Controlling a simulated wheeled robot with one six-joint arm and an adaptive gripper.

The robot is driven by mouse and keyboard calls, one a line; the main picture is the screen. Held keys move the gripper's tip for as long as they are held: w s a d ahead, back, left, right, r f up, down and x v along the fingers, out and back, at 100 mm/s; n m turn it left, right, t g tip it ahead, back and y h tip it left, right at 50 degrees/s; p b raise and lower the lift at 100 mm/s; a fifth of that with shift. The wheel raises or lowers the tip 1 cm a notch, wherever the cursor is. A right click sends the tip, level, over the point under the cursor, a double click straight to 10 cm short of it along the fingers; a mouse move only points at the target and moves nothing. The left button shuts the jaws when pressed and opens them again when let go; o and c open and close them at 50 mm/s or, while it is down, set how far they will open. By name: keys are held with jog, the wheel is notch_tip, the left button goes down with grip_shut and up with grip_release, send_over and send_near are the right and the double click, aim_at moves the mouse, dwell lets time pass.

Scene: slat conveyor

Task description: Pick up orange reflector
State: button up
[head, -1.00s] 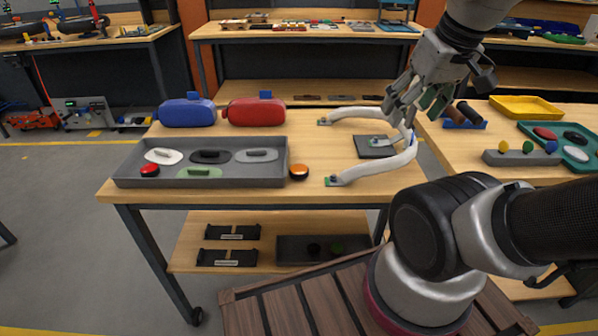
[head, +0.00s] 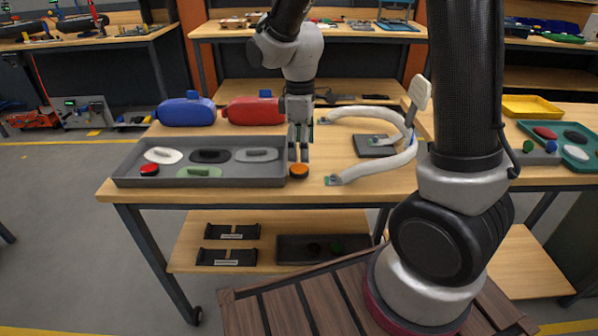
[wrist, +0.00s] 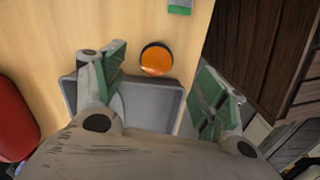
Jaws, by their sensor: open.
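The orange reflector (head: 299,171) is a small round disc with a dark rim, lying on the wooden table just right of the grey tray. My gripper (head: 299,156) is above it in the head view, pointing down, a little behind or over it. In the wrist view the orange reflector (wrist: 156,59) shows between and beyond the two green-padded fingers. My gripper (wrist: 165,90) is open there with nothing between its pads. The reflector is not touched by either finger as far as I can see.
The grey tray (head: 130,177) holds a red reflector (head: 149,169) and several oval pieces. A curved white piece (head: 372,167) lies to the right.

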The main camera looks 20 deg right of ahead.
aim_at(299, 168)
jog(key=shift+w+a+r+n, duration=0.15)
jog(key=shift+w+r+n, duration=0.15)
jog(key=shift+n, duration=0.3)
jog(key=shift+w+f+n, duration=0.15)
jog(key=shift+f+n, duration=0.05)
jog(key=shift+n, duration=0.1)
jog(key=f, duration=0.7)
jog(key=shift+s+a+f, duration=0.1)
jog(key=shift+s+f, duration=0.15)
jog(key=shift+f, duration=0.05)
jog(key=c, duration=1.1)
jog(key=shift+o, duration=0.2)
